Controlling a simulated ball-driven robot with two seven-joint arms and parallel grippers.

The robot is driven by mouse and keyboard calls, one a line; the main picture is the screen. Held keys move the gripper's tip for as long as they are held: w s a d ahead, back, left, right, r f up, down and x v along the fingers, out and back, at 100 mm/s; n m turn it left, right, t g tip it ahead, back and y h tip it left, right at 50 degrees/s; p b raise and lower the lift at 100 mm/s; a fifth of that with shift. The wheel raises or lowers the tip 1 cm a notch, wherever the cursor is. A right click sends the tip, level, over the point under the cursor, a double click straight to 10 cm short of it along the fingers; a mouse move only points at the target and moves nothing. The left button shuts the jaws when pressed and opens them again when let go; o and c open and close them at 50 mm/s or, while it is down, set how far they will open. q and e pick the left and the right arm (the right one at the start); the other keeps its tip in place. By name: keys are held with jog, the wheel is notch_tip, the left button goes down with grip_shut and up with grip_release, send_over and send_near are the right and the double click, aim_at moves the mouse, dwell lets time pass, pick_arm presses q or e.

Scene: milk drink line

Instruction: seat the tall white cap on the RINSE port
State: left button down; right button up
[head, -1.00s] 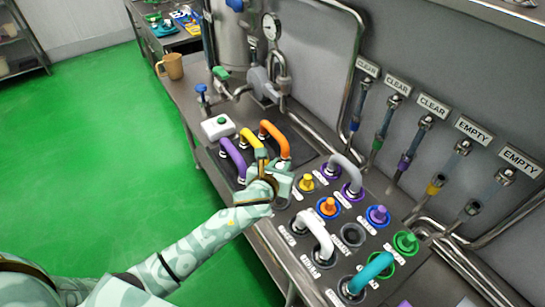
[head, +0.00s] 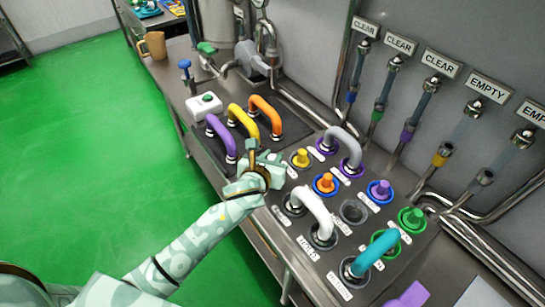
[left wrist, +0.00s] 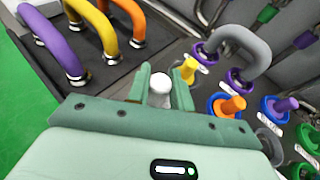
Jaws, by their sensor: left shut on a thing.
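My left gripper (head: 262,162) is shut on the white cap (left wrist: 160,84), whose rounded white top shows between the two green fingers in the left wrist view. The gripper is at the near left edge of the port panel, left of the yellow cap (head: 301,157) and right of the purple handle's foot. The cap's lower end is hidden, so I cannot tell whether it touches a port. The small port labels are too blurred to read, so I cannot pick out RINSE. One dark port (head: 353,211) stands bare. My right gripper is not in view.
The purple (head: 221,138), yellow and orange handles stand left of the gripper. The orange cap (head: 325,183), white bent pipe (head: 316,208), grey bent pipe (head: 345,142) and teal pipe (head: 375,250) crowd the panel to the right. Green floor lies open at left.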

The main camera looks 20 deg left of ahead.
pick_arm(q)
notch_tip(320, 180, down, 2)
jog(key=shift+f+b, duration=0.2)
jog(key=shift+b, duration=0.7)
jog(key=shift+f+b, duration=0.6)
jog(key=shift+f, duration=0.5)
jog(key=c, duration=1.2)
grip_release()
jog(key=shift+o, duration=0.2)
jog(key=p+v, duration=0.4)
jog(key=v, duration=1.2)
jog(key=shift+s, duration=0.2)
jog(key=shift+a, duration=0.1)
